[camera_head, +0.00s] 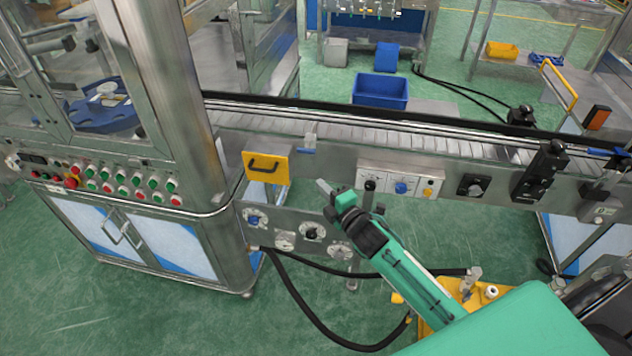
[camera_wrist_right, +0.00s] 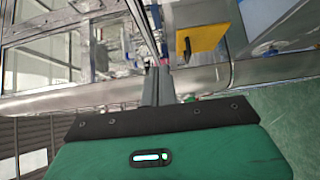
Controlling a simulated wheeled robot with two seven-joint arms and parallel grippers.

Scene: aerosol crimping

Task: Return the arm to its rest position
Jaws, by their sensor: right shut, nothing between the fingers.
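My right arm, green with black joints, reaches up from the lower right in the head view. Its right gripper (camera_head: 323,187) is in front of the conveyor's side, just right of and below a yellow plate with a black handle. In the right wrist view the gripper fingers (camera_wrist_right: 158,84) are together with nothing between them. They point toward the machine's metal edge, and the yellow plate (camera_wrist_right: 200,36) shows beyond them to the right. My left gripper is not in either view.
The conveyor (camera_head: 420,140) runs across the middle. A cabinet with several coloured buttons (camera_head: 110,180) stands at left. Below the conveyor hangs a panel with dials (camera_head: 285,225), with black hoses on the floor. A blue bin (camera_head: 380,90) stands behind. Green floor (camera_head: 100,310) is open at lower left.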

